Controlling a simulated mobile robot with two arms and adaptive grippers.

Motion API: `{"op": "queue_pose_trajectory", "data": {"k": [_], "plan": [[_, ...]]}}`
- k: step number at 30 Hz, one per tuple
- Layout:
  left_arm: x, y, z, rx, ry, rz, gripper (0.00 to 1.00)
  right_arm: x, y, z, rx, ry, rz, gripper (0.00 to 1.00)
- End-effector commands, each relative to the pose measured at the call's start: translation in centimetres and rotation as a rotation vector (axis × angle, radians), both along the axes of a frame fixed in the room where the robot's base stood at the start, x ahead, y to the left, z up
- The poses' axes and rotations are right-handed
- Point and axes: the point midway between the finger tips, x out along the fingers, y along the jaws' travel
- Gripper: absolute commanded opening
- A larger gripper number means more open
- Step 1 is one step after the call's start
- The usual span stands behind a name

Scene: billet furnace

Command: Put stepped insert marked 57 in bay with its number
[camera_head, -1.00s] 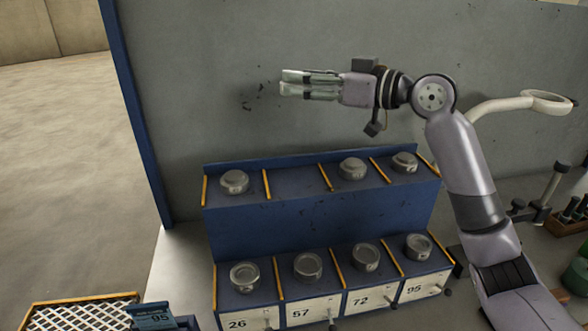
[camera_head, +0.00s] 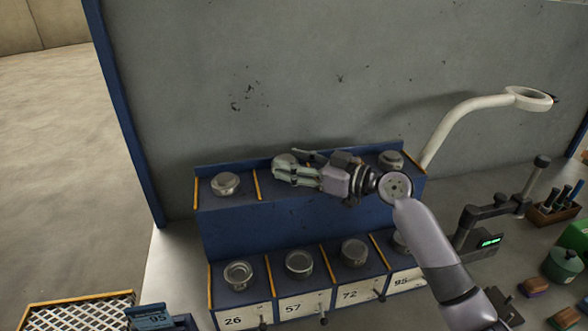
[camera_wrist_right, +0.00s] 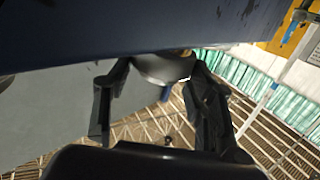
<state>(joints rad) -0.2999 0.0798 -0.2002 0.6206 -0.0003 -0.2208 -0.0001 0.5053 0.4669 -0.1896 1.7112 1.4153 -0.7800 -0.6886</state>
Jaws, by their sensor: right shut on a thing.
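My right gripper (camera_head: 288,170) is at the upper shelf of the blue rack (camera_head: 300,232), over the second section from the left. It is shut on a round grey metal insert (camera_head: 284,160), partly hidden by the fingers. In the right wrist view the insert (camera_wrist_right: 165,68) shows between the fingertips, close to a dark blue surface. I cannot read its number. The number plate 57 (camera_head: 293,306) is on the lower row, second from the left, below a grey insert (camera_head: 299,263). My left gripper is not in view.
Other inserts stand at the upper left (camera_head: 225,184) and upper right (camera_head: 391,160); my wrist hides the section between. Lower plates read 26, 72 and 95, each with an insert. Yellow dividers (camera_head: 257,185) separate sections. A curved white arm (camera_head: 465,115) rises at right.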

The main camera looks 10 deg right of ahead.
Motion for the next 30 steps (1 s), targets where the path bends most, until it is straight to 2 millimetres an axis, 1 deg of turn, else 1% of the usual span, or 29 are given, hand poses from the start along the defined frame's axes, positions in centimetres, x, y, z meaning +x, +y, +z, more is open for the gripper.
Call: {"op": "queue_pose_trajectory", "data": {"k": [3,6,14,18,19,27,30], "plan": [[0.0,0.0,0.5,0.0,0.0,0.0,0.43,0.0,0.0,-1.4,0.007,0.0,0.0,0.0],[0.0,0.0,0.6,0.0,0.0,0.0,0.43,0.0,0.0,-2.1,0.005,-0.002,0.0,0.0],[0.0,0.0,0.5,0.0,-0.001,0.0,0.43,0.0,0.0,-2.3,0.004,-0.005,0.0,0.0],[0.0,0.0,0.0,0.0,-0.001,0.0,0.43,0.0,0.0,-2.6,0.004,-0.005,0.0,0.0],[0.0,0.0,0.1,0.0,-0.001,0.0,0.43,0.0,0.0,-2.8,0.001,0.001,0.001,0.52],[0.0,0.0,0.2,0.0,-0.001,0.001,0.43,0.0,0.0,-2.7,0.001,0.001,0.001,0.7],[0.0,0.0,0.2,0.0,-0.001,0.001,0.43,0.0,0.0,-2.7,0.001,0.001,0.001,0.71]]}}
